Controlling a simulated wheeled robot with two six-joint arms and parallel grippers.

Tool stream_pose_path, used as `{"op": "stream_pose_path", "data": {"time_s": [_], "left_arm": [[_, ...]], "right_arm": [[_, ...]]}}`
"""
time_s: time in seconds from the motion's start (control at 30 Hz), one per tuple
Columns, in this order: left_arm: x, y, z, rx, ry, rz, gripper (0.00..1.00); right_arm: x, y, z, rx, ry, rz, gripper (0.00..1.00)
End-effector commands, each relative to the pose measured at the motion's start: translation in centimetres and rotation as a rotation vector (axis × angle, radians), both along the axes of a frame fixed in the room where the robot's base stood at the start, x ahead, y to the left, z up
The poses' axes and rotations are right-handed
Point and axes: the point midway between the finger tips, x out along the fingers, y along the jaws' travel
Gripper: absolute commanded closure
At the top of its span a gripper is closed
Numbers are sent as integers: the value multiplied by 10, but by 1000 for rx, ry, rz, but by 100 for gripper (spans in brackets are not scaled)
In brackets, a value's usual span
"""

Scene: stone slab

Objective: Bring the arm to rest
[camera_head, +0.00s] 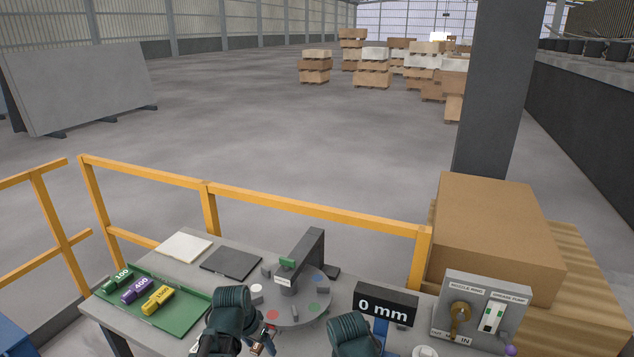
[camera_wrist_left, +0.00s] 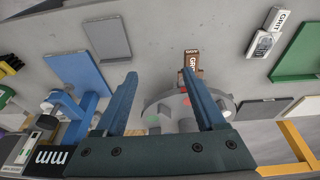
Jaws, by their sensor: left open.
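My left arm comes in at the bottom of the head view, its dark teal ribbed wrist in front of the table. My left gripper (camera_wrist_left: 159,75) shows clearly in the left wrist view, its two teal fingers apart with nothing held between them. Beyond the fingers lie the round grey turntable (camera_wrist_left: 160,112) and a brown grit block (camera_wrist_left: 191,60). In the head view the turntable (camera_head: 300,310) stands right of my left wrist. A ribbed part of my right arm shows at the bottom edge; its gripper is out of frame.
A yellow railing (camera_head: 250,202) and a cardboard box (camera_head: 495,225) stand behind.

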Motion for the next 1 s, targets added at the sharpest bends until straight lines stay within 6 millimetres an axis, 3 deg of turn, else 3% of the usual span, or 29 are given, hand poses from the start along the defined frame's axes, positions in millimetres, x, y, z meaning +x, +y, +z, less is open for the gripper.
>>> {"op": "stream_pose_path", "data": {"time_s": [0.03, 0.2, 0.4, 0.57, 1.0], "left_arm": [[-18, -25, -18, 16, 44, -15, 28], [-69, -76, -45, 100, 175, -5, 28], [-109, -104, -58, 192, 252, 21, 28], [-120, -110, -60, 223, 270, 34, 28], [-120, -110, -59, 224, 271, 36, 28]], "right_arm": [[0, 0, -16, 0, 0, 1, 50], [0, 0, -37, -1, 0, 2, 50], [0, 0, -51, -1, 0, 4, 50], [0, 0, -53, -1, 0, 4, 50], [0, 0, -52, -1, 0, 4, 50]]}}
